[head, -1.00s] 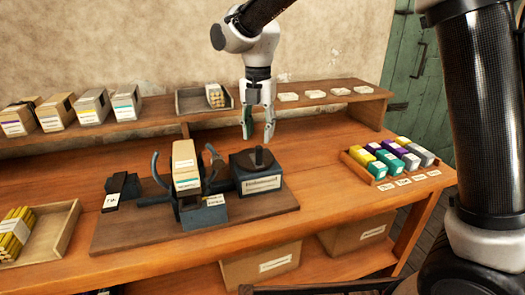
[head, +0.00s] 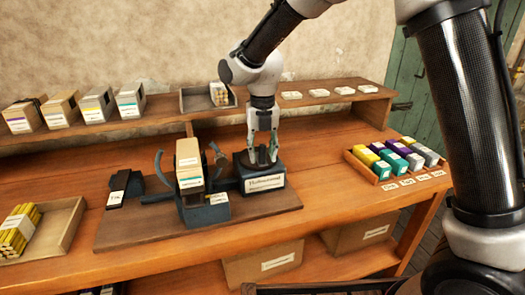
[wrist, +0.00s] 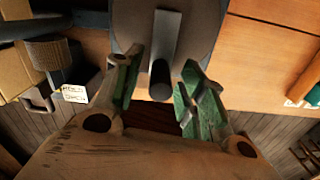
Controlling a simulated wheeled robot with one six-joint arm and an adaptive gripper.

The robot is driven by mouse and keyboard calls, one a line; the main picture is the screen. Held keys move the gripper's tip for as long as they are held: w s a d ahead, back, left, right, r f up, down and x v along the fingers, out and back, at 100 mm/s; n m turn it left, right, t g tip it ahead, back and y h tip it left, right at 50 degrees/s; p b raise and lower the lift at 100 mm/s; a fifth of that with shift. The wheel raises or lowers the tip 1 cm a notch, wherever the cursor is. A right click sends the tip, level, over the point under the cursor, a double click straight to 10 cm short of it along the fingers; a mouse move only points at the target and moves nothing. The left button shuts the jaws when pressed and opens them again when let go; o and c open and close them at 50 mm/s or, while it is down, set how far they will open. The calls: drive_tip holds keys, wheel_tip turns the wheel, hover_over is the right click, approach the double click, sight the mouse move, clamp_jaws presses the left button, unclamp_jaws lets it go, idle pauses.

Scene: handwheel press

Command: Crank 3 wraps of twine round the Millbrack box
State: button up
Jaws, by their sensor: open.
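A tan box (head: 189,151) with a teal-striped label stands upright in the dark cradle of the press (head: 204,213); I cannot read its name. To its right is a dark block (head: 266,182) with a white label and a crank on top. My gripper (head: 262,158) points down over this block, low at the crank, and hides part of it. In the wrist view, my gripper (wrist: 159,80) has its green fingers apart, with the dark upright crank knob (wrist: 160,76) between them. I see a gap on both sides of the knob.
Several similar boxes (head: 96,105) stand on the back shelf at left. A tray of coloured blocks (head: 366,167) is at right, a tray of yellow sticks (head: 62,224) at left. A dark labelled piece (head: 118,188) sits on the board left of the cradle. Curved dark arms flank the box.

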clamp_jaws()
drive_tip(key=shift+a+m, duration=0.1)
drive_tip(key=shift+m, duration=0.2)
